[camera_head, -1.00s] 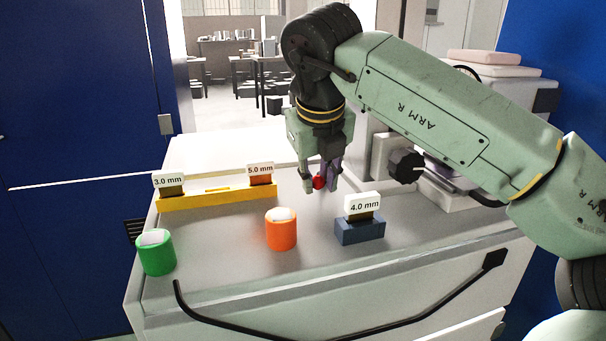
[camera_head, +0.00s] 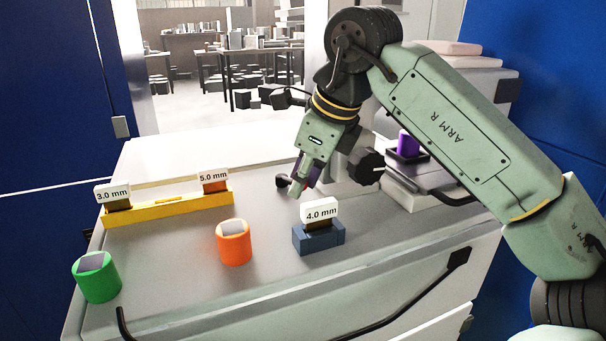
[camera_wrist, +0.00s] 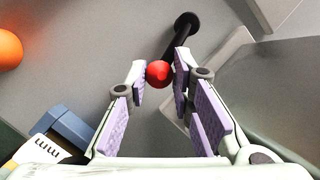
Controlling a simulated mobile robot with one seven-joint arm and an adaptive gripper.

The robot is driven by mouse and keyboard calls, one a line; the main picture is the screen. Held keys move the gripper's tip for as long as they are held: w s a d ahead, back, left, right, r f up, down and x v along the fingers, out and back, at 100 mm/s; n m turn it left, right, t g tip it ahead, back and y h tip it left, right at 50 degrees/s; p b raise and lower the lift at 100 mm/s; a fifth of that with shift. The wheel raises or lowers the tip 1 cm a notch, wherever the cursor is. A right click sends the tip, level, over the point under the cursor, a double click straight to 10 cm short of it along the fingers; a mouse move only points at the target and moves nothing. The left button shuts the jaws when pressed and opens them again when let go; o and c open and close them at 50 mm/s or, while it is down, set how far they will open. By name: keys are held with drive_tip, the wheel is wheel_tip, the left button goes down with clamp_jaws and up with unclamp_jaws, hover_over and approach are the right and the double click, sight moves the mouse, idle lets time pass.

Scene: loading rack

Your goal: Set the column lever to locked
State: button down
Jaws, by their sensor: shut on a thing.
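The lever's red ball knob (camera_wrist: 159,73) sits between the fingertips of my gripper (camera_wrist: 162,77) in the wrist view. The lever's black arm (camera_wrist: 181,42) runs up and right from there to a dark round end. My gripper is shut on the lever at its knob. In the head view my gripper (camera_head: 304,181) is tilted, low over the worktop beside the grey column unit, and its fingers hide most of the knob. A black round end (camera_head: 283,182) shows just left of the fingers. I see no marking for locked.
A blue block with a 4.0 mm card (camera_head: 318,238) stands close in front of my gripper. An orange cup (camera_head: 234,243), a green cup (camera_head: 97,277) and a yellow rack (camera_head: 168,207) stand left.

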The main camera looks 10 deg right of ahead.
idle(0.3)
drive_tip(key=c, duration=1.4)
unclamp_jaws()
drive_tip(key=v, duration=1.2)
drive_tip(key=shift+d, duration=0.15)
